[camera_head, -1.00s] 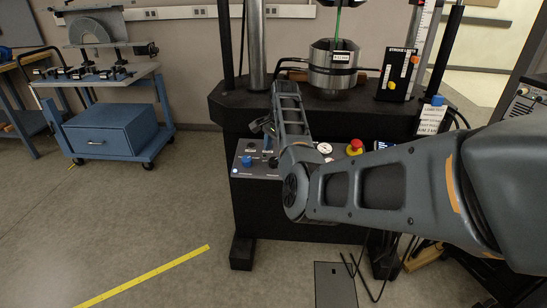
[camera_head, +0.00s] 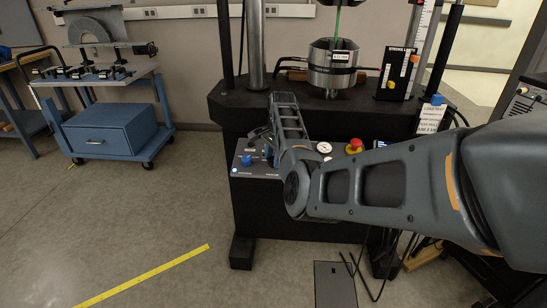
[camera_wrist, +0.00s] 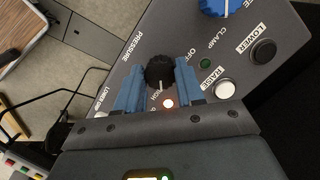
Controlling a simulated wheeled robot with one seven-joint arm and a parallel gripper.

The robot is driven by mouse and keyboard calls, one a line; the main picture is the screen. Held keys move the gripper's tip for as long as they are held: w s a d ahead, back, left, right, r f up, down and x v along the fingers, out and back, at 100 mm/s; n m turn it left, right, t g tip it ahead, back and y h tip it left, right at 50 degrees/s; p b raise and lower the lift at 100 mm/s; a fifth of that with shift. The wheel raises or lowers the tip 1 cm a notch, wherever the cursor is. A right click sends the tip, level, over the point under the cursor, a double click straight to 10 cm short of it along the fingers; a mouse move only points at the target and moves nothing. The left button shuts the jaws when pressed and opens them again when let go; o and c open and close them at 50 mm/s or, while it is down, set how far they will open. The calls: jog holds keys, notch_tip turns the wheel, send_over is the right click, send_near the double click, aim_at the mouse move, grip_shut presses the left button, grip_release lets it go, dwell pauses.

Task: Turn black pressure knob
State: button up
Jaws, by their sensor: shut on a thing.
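The black pressure knob (camera_wrist: 160,72) sits on the grey control panel (camera_wrist: 225,75), beside the word PRESSURE, with a white pointer line on its near side. My gripper (camera_wrist: 158,82) has its two blue fingers on either side of the knob and is shut on it. In the head view the gripper (camera_head: 268,148) is at the control panel (camera_head: 243,171) on the front of the black machine, mostly hidden behind my own arm. The knob is hidden there.
A blue clamp knob (camera_wrist: 218,6), a black LOWER button (camera_wrist: 263,50) and a white RAISE button (camera_wrist: 225,89) are on the same panel. A red emergency button (camera_head: 354,146) and a gauge (camera_head: 324,147) lie to the right. A blue cart (camera_head: 108,128) stands at left.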

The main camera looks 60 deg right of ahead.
jog(key=c, duration=0.3)
jog(key=shift+c, duration=0.2)
jog(key=n, duration=0.4)
jog(key=shift+n+g+p, duration=0.3)
jog(key=shift+g+p, duration=0.1)
jog(key=n, duration=0.4)
jog(key=shift+n+g, duration=0.3)
jog(key=shift+g, duration=0.1)
jog(key=shift+r+n, duration=0.1)
jog(key=shift+n, duration=0.2)
jog(key=shift+w, duration=0.1)
jog(key=o, duration=1)
jog(key=shift+o, duration=0.2)
